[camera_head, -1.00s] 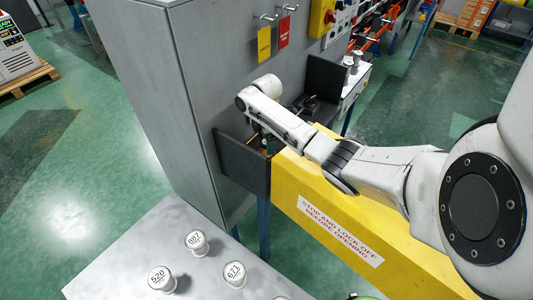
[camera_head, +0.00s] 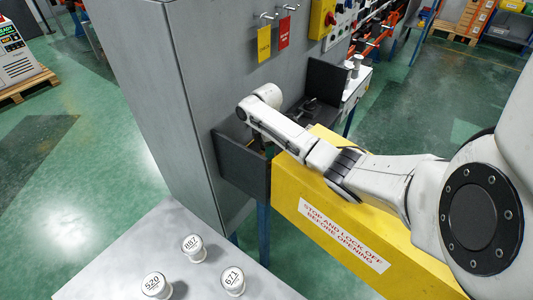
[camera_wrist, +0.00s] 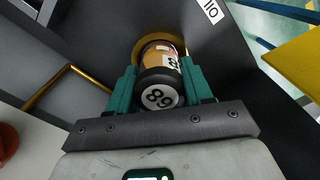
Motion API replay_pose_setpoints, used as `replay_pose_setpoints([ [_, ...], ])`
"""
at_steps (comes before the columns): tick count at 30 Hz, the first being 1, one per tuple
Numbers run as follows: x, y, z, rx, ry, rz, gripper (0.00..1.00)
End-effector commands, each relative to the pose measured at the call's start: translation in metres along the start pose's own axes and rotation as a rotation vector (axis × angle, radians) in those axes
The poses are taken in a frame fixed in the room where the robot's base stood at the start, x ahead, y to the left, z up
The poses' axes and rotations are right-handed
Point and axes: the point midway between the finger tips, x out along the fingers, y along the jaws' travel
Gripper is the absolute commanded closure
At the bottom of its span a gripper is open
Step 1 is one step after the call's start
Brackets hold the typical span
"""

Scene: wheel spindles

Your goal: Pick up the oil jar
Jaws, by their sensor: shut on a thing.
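In the wrist view a jar (camera_wrist: 160,84) with an amber band and a dark end sits between the green fingers of my gripper (camera_wrist: 160,82). A white round label on its end reads like 89 or 68. The fingers touch its two sides and are shut on it. A gold ring (camera_wrist: 138,45) shows behind the jar. In the head view my gripper (camera_head: 262,146) is low between dark panels beside the grey cabinet, mostly hidden by my arm. The jar cannot be made out there.
A yellow beam (camera_head: 300,200) with a warning sign runs beside my arm. Dark panels (camera_head: 240,163) bound the bay by the grey cabinet (camera_head: 170,90). White numbered jars (camera_head: 194,248) stand on a grey table (camera_head: 115,262) at the front. Green floor is open at left.

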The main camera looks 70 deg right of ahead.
Motion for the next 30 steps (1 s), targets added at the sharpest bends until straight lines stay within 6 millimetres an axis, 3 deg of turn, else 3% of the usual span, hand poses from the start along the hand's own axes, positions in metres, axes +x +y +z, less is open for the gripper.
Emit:
replay_pose_setpoints([
  [6,0.0,0.0,0.0,0.0,0.0,-0.001,0.84],
  [17,-0.005,0.0,-0.001,-0.001,0.001,0.002,0.84],
  [23,-0.026,0.001,0.0,-0.001,0.002,0.003,0.84],
  [30,-0.076,0.001,-0.001,-0.002,0.002,0.006,0.84],
])
